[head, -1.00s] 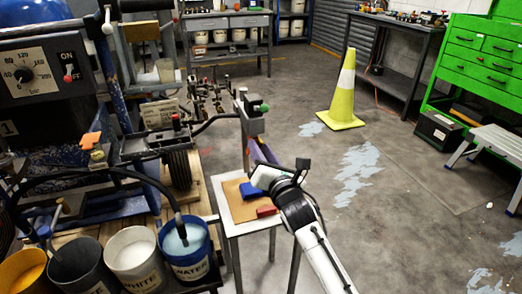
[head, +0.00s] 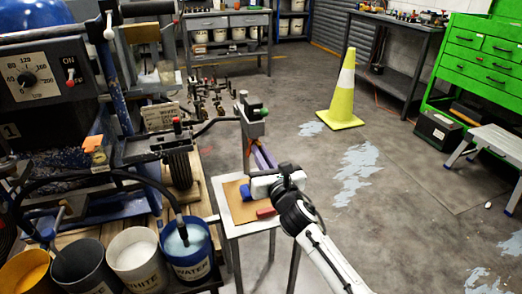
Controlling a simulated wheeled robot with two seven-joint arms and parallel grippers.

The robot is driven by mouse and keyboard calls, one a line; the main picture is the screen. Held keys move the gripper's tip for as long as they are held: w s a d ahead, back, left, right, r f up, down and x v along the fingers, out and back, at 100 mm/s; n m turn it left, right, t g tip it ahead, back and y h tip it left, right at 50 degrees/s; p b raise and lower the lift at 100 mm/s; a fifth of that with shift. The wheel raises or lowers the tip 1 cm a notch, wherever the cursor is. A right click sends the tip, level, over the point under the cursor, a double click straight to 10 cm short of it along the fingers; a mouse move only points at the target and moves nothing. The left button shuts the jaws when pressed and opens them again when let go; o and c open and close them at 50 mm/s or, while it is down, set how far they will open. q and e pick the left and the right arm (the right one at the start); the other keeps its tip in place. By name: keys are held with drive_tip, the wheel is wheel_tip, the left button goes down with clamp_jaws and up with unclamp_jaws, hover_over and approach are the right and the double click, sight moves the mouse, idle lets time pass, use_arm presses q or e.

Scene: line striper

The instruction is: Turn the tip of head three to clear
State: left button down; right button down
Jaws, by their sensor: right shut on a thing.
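My right gripper (head: 258,187) is low over the small table beside the striper. It is shut, seemingly on a blue block (head: 245,194) at its left end. The gripper body hides the block's right part and the contact itself. Several small dark heads (head: 207,95) stand in a row further back. Their numbers and tips are too small to read, so I cannot tell which is head three. My left gripper is not in view.
A red block (head: 266,212) lies on the small table's board (head: 236,206). A post with a green knob (head: 263,112) rises behind the gripper. Open buckets, including the water bucket (head: 190,268), stand at the left. A yellow cone (head: 344,100) stands on clear floor.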

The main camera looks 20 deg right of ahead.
drive_tip(key=shift+r+n, duration=0.1)
drive_tip(key=shift+n, duration=0.4)
drive_tip(key=c, duration=1.3)
unclamp_jaws()
drive_tip(key=shift+o, duration=0.2)
drive_tip(key=s+p, duration=0.2)
drive_tip(key=s, duration=0.5)
drive_tip(key=shift+d, duration=0.15)
